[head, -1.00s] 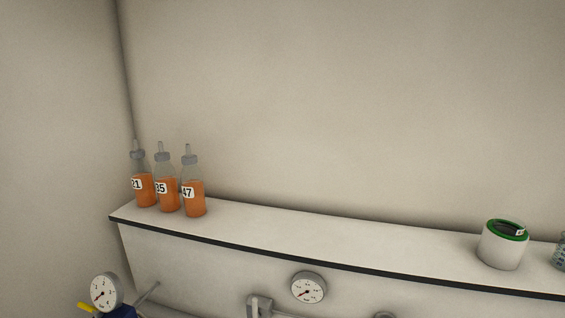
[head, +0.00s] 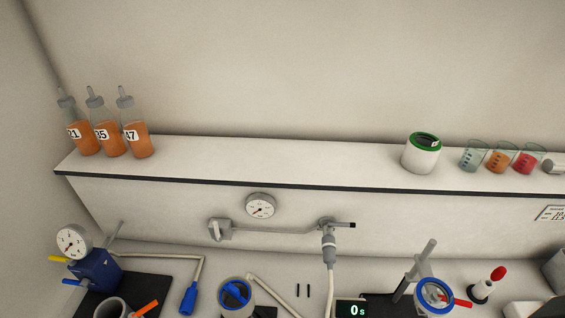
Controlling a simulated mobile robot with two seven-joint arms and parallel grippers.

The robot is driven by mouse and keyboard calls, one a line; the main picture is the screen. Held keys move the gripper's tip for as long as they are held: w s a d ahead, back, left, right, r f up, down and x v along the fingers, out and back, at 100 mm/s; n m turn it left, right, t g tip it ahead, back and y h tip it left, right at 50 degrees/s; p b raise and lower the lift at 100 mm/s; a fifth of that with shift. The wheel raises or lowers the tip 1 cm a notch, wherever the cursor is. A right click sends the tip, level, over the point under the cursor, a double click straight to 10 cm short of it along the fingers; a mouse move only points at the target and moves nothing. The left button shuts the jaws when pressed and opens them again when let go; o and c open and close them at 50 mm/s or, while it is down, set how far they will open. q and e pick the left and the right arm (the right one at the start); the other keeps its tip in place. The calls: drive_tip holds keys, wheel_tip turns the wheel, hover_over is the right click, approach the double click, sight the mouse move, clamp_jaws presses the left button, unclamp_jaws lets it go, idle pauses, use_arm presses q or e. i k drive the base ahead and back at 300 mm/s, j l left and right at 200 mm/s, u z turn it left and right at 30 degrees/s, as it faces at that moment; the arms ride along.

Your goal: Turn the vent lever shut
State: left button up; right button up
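Several levers show in the head view, and I cannot tell which is the vent lever. A blue pump body (head: 95,270) at the lower left carries a round gauge (head: 73,241), a yellow lever (head: 58,259) and a blue lever (head: 72,282). An orange handle (head: 146,308) is at the bottom edge by a grey cup. A clear vessel with a blue ring (head: 435,294) at the lower right has a red lever (head: 462,303). Neither of my grippers is in view.
A white shelf (head: 270,166) holds several things: orange bottles (head: 140,141), a white jar with a green rim (head: 421,156) and beakers (head: 497,158). Below are a wall gauge (head: 261,206), a blue-topped vessel (head: 235,295), a timer reading 0 s (head: 354,309) and a red-topped bottle (head: 487,286).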

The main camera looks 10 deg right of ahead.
sight(218, 237)
drive_tip(key=i+j, duration=0.4)
drive_tip(key=l+u, duration=0.45)
drive_tip(key=l, duration=0.25)
drive_tip(key=i, duration=0.4)
